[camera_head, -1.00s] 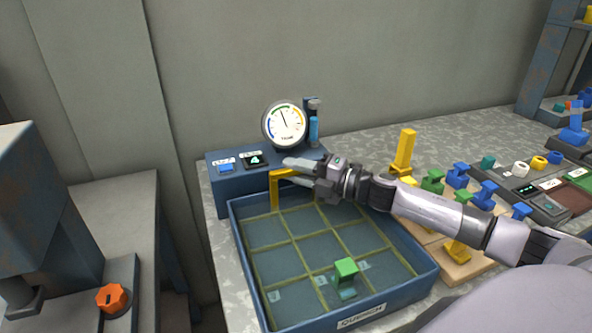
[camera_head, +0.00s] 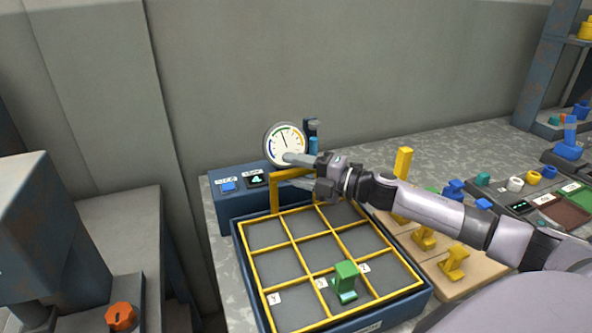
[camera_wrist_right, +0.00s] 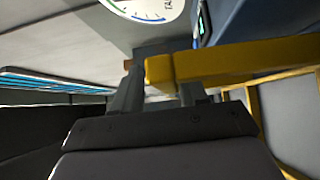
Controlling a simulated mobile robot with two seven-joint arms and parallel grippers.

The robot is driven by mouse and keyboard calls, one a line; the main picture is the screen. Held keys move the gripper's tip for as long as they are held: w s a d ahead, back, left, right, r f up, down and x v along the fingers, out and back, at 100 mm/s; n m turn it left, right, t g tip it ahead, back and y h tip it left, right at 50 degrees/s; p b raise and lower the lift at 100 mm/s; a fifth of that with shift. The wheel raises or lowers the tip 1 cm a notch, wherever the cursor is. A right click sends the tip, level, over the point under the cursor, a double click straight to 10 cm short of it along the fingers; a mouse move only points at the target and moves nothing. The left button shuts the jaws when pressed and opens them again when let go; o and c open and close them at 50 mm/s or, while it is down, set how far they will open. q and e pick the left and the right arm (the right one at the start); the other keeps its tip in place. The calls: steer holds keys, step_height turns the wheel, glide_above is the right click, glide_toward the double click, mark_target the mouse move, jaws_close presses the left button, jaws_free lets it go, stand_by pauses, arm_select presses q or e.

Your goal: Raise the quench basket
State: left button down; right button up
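The quench basket is a yellow wire grid (camera_head: 287,240) in the head view. It sits high, level with the rim of the blue quench tank (camera_head: 243,270). Its yellow handle (camera_head: 275,195) stands at the back edge, with a top bar running right. A green part (camera_head: 346,277) stands in a front cell of the basket. My right gripper (camera_head: 296,171) is at the handle's top bar, its fingers apart above and below it. My left gripper is not in view.
A dial gauge (camera_head: 285,144) and a blue control box (camera_head: 229,197) with a small display stand behind the tank. A wooden board (camera_head: 468,280) with yellow and blue pieces lies to the right. An orange knob (camera_head: 121,317) is at the lower left.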

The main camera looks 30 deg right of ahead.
steer(key=shift+f, duration=0.1)
steer(key=shift+b+v, duration=0.3)
steer(key=shift+v, duration=0.5)
steer(key=v, duration=0.2)
steer(key=shift+s+d+f+b, duration=0.1)
steer(key=shift+s+d+b, duration=0.05)
steer(key=shift+s+b, duration=0.2)
steer(key=shift+v, duration=1.4)
steer(key=shift+s, duration=0.1)
